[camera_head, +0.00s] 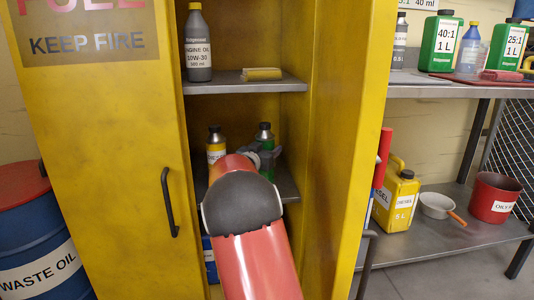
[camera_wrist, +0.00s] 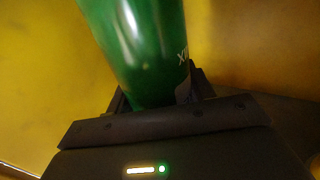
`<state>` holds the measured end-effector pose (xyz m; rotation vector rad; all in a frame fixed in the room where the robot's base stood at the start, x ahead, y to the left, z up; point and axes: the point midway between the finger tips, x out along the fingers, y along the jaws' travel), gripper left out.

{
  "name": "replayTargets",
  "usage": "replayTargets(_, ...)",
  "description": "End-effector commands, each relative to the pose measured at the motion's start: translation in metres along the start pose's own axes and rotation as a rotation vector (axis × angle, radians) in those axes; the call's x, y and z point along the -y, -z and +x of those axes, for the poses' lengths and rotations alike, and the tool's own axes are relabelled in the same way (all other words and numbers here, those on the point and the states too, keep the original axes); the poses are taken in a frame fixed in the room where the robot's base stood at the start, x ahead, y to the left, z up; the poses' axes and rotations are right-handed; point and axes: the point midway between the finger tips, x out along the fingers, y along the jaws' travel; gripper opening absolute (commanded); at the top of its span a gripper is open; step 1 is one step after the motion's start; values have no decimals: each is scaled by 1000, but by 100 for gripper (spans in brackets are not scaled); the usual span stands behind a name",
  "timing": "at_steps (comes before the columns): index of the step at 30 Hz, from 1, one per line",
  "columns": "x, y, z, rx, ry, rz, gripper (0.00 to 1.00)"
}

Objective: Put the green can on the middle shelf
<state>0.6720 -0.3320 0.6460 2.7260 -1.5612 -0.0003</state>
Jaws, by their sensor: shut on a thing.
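The green can (camera_head: 265,136) has a dark cap and stands out above my gripper inside the yellow cabinet, at the level of the middle shelf (camera_head: 290,186). My gripper (camera_head: 262,152) is shut on it, and my red arm hides most of the can's lower part. In the wrist view the green can (camera_wrist: 140,45) fills the upper middle between the dark fingers (camera_wrist: 160,98). Whether its base touches the shelf is hidden.
A yellow bottle (camera_head: 215,148) stands left of the green can on the same shelf. The upper shelf (camera_head: 230,87) holds a grey engine oil bottle (camera_head: 198,50) and a yellow item (camera_head: 262,74).

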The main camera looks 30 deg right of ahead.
Motion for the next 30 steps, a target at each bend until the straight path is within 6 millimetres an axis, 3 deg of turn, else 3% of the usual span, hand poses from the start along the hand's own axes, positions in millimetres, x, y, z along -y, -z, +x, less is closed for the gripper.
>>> replayTargets(7, 0, -2, 0, 0, 0, -1, 29)
replayTargets(8, 0, -1, 0, 0, 0, 0, 57)
replayTargets(12, 0, -1, 0, 0, 0, 0, 75)
replayTargets(23, 0, 2, -3, 1, 1, 1, 75)
replayTargets(30, 1, 3, -45, 2, 4, 0, 75)
